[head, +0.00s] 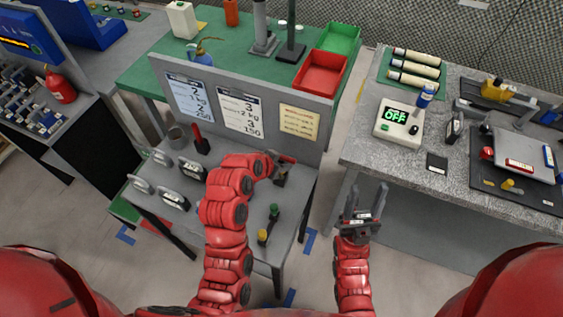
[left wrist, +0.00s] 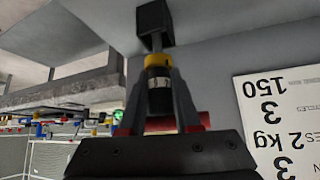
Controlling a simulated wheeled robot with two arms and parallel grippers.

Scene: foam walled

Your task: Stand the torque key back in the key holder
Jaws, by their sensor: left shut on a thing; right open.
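My left gripper (head: 284,164) is over the right part of a grey bench, close to its back panel. In the left wrist view, which looks upside down, its fingers are shut on the torque key (left wrist: 158,66), which has a yellow band and a black handle. The key's grey shaft points toward the bench and meets a black square block (left wrist: 152,14), likely the key holder. I cannot tell how deep the shaft sits in it. In the head view the key is mostly hidden by the gripper. My right gripper (head: 364,208) is open and empty, right of the bench.
A green-topped tool (head: 273,210) and a yellow-topped tool (head: 262,236) stand near the bench's front right. The back panel (head: 190,70) carries printed cards.

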